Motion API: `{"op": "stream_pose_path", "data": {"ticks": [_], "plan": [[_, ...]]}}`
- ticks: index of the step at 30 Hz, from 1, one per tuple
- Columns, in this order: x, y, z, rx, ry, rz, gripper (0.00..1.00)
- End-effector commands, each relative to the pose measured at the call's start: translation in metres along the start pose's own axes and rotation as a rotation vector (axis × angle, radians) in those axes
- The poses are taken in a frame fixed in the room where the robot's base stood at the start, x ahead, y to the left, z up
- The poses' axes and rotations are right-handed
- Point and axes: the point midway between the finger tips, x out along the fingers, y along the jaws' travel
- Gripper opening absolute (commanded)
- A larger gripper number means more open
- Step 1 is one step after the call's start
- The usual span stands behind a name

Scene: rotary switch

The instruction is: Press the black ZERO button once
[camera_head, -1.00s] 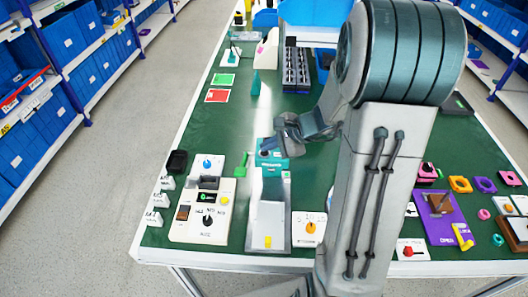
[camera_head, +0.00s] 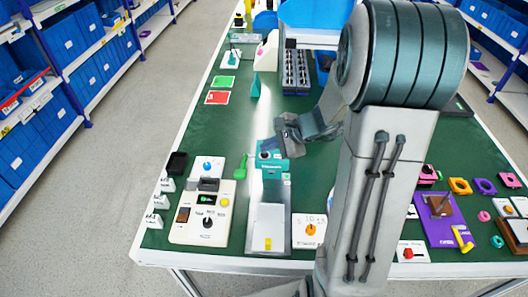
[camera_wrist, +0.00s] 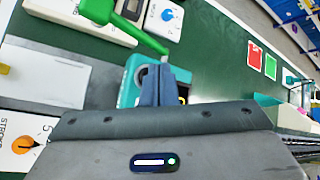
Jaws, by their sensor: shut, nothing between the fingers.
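A teal device (camera_head: 274,163) stands on the green table at the top end of a grey-white plate. A dark round spot (camera_head: 264,154), possibly the black ZERO button, shows on its top left; no label is readable. In the wrist view the teal device (camera_wrist: 132,92) is partly hidden behind my fingers. My gripper (camera_wrist: 166,72) is shut and empty, its tips over the device. In the head view my gripper (camera_head: 284,136) is just above and to the right of the device. I cannot tell whether the tips touch it.
A white panel (camera_head: 190,232) with a black knob, small display and yellow button stands to the left. A green lever (camera_head: 240,168) lies close to the device. A white box with an orange knob (camera_head: 310,229) stands at the lower right. Red and green cards (camera_head: 217,97) lie farther back.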

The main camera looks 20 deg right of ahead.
Motion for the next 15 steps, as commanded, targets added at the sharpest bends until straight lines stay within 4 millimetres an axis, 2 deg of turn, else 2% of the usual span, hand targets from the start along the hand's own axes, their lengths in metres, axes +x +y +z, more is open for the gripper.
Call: {"op": "stream_pose_path", "data": {"ticks": [15], "plan": [[-0.0068,-0.0052,0.0051,-0.001,0.0,-0.001,0.0]]}}
